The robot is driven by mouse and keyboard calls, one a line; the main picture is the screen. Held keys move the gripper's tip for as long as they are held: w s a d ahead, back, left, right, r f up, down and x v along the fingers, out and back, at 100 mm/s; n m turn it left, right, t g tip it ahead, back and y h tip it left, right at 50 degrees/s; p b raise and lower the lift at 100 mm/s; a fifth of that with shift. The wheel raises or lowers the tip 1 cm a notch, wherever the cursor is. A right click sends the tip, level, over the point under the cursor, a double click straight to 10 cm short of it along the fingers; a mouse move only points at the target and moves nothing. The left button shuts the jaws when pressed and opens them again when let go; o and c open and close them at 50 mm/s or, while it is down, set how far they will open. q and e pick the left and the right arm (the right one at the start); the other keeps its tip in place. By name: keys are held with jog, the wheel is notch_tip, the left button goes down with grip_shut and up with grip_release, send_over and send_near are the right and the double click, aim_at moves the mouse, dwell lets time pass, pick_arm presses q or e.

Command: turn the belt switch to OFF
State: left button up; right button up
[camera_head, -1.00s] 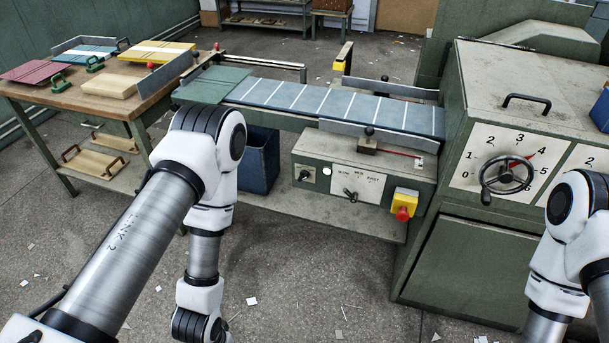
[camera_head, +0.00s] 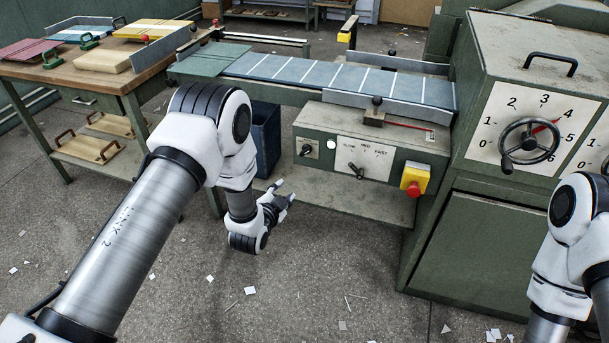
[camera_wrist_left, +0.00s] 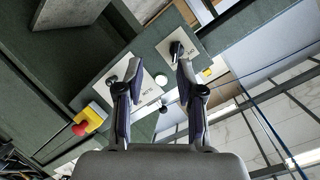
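The belt switch, seemingly the small black knob (camera_head: 306,149) on a pale plate, is at the left end of the green control box. In the left wrist view the knob (camera_wrist_left: 177,49) is just beyond one fingertip. Its labels are too small to read, so I cannot tell its setting. My left gripper (camera_head: 284,193) is low in front of the box, below and left of the knob. In the left wrist view my left gripper (camera_wrist_left: 158,70) has its fingers apart, with nothing between them. My right gripper is out of view.
Right of the knob are a white lamp (camera_head: 331,144), a black speed lever (camera_head: 356,171) and a red stop button on a yellow box (camera_head: 414,180). A belt (camera_head: 330,76) runs above. A blue bin (camera_head: 263,142) stands behind my left wrist. Open floor lies in front.

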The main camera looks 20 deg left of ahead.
aim_at(305, 153)
pick_arm(q)
jog(key=w+t+b, duration=0.1)
jog(key=w+b, duration=0.2)
jog(key=w, duration=0.2)
jog(key=w+d+t+b, duration=0.1)
jog(key=w+b, duration=0.2)
jog(key=w, duration=0.2)
jog(key=w+r+t+b, duration=0.1)
jog(key=w+b, duration=0.1)
jog(key=w, duration=0.4)
jog(key=shift+d+m+t+b, duration=0.15)
jog(key=shift+m+t+b, duration=0.15)
jog(key=shift+b, duration=0.1)
jog(key=shift+s+r, duration=0.1)
jog(key=shift+r, duration=0.05)
grip_shut()
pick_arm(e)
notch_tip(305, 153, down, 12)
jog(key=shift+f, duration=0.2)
